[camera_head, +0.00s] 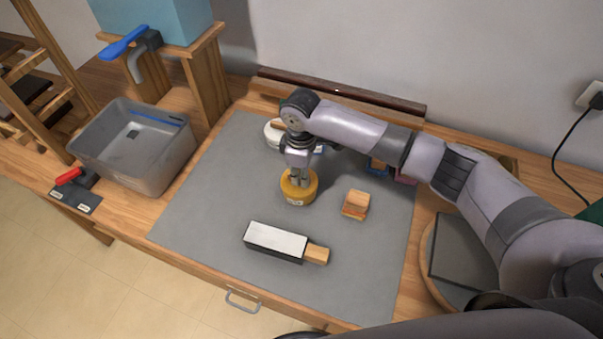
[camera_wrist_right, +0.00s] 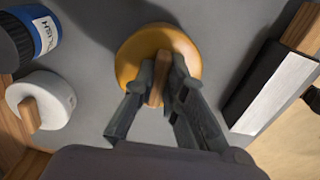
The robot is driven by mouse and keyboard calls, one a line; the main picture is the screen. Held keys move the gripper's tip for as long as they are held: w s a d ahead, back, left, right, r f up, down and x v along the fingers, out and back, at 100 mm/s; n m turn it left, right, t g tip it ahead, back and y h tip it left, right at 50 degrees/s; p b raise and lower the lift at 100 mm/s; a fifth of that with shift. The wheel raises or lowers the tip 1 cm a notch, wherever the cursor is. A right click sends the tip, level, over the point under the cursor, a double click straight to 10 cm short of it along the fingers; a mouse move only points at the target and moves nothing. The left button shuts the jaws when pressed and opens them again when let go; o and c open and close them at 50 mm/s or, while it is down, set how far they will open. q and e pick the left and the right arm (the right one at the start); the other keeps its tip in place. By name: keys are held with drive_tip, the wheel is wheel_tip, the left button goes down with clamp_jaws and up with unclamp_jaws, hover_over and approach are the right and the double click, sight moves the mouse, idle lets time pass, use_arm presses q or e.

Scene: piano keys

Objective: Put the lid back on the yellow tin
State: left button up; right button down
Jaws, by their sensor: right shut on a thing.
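The yellow tin (camera_head: 298,194) stands upright on the grey mat, with a pale label on its front. My right gripper (camera_head: 299,178) points down directly over it. In the right wrist view, the right gripper (camera_wrist_right: 165,80) is shut on a wooden knob (camera_wrist_right: 156,86) at the middle of a round yellow lid (camera_wrist_right: 136,52). From above, the lid hides the tin's opening. I cannot tell whether the lid is fully seated or slightly raised. My left gripper is not in view.
On the grey mat (camera_head: 215,215) are a white-topped block with a wooden handle (camera_head: 275,240) and a small orange-brown block (camera_head: 355,204). The wrist view shows a white round container (camera_wrist_right: 55,92) and a blue-labelled jar (camera_wrist_right: 44,34). A grey bin (camera_head: 112,165) stands left.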

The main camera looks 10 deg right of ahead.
drive_tip(key=shift+p, duration=0.5)
idle(0.4)
drive_tip(key=c, duration=1.6)
unclamp_jaws()
drive_tip(key=shift+o, duration=0.3)
drive_tip(key=o, duration=0.5)
drive_tip(key=shift+c, duration=0.2)
drive_tip(key=shift+r+p, duration=3.55)
drive_tip(key=shift+p, duration=0.45)
